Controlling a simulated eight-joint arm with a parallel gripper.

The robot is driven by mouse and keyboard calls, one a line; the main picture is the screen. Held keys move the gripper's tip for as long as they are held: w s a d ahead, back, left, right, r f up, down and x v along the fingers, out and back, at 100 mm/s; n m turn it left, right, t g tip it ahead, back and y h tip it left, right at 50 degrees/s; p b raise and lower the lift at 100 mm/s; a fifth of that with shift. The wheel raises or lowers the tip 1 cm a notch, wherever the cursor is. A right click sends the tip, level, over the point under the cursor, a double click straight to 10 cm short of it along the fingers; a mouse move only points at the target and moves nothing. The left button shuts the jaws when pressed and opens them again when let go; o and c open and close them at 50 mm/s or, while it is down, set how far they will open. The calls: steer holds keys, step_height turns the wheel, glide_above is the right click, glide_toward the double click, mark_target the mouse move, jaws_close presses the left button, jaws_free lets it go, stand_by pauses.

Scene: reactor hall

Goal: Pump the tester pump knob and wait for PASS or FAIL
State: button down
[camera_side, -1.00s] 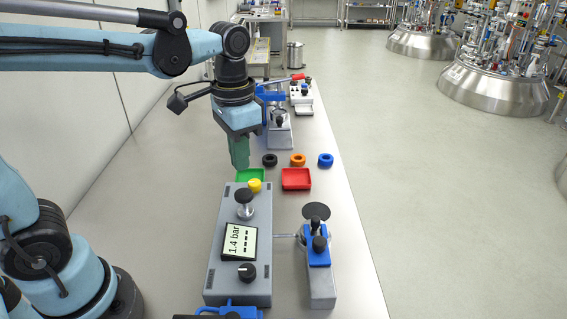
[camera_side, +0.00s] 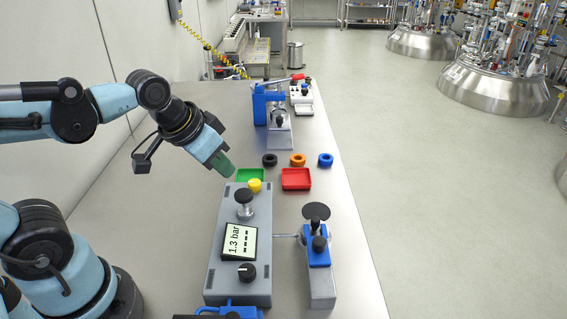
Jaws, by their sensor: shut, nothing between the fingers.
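The grey tester box (camera_side: 213,262) stands on the bench in the side view. Its display (camera_side: 240,243) reads 1.3 bar with a row of dashes below; neither PASS nor FAIL shows. A black-topped knob on a metal stem (camera_side: 244,197), which looks like the pump knob, stands upright near the far end. A lower black dial (camera_side: 246,271) sits near the front end. A yellow button (camera_side: 255,185) shows at the far end. My gripper (camera_side: 225,168) is shut and empty, tilted, above and left of the tester's far end, apart from the knob.
A grey-and-blue fixture (camera_side: 318,258) with black knobs stands to the right, joined to the tester by a thin tube. Behind are green (camera_side: 251,174) and red (camera_side: 296,179) trays, several rings (camera_side: 298,160) and a blue lever press (camera_side: 270,105). Bench space at left is clear.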

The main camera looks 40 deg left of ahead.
steer(key=shift+s+a+f+n+t, duration=0.2)
steer(key=shift+a+f+n+t, duration=0.1)
steer(key=shift+t, duration=0.4)
stand_by(1.0)
